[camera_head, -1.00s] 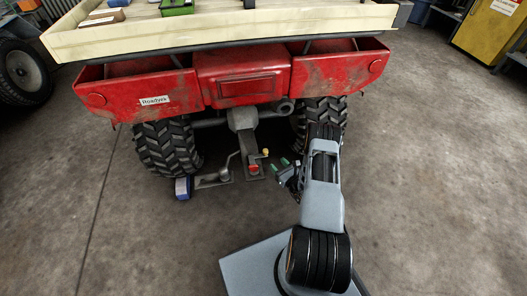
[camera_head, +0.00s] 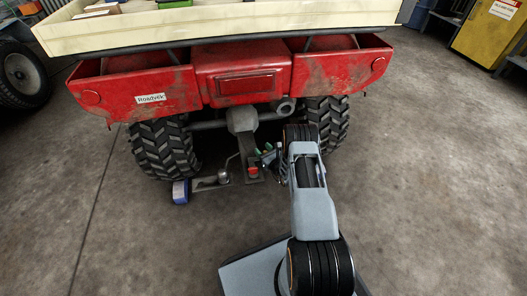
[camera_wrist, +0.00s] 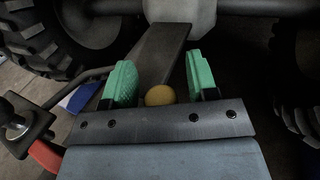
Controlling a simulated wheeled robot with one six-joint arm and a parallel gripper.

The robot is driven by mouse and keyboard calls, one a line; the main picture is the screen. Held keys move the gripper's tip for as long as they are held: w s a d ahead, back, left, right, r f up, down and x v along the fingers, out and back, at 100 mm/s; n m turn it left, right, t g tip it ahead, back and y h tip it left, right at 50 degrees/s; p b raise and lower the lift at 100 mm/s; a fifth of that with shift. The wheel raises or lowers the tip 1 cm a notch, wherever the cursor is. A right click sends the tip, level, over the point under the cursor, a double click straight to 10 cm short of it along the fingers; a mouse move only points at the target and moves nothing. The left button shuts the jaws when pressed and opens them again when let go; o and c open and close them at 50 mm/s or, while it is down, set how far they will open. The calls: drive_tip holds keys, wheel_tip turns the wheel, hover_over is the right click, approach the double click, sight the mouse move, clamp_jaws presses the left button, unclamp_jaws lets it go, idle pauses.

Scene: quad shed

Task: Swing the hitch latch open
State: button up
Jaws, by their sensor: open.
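The hitch (camera_head: 251,160) sticks out below the middle of the red quad's rear. In the wrist view a yellow ball knob (camera_wrist: 160,95), apparently the end of the latch, shows between the two green fingertips of my gripper (camera_wrist: 158,82). The fingers are apart, one on each side of the knob; I cannot tell whether either touches it. A dark hitch bar (camera_wrist: 160,52) runs behind the knob. A red part (camera_head: 253,170) sits low on the hitch, and it also shows in the wrist view (camera_wrist: 45,155). The rest of the latch is hidden by my gripper.
A tow ball on a side plate (camera_head: 222,178) and a blue-and-white block (camera_head: 180,191) lie left of the hitch. Rear tyres stand at left (camera_head: 165,148) and right (camera_head: 327,122). The concrete floor (camera_head: 430,190) at right is clear.

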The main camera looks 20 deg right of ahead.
clamp_jaws()
idle(0.5)
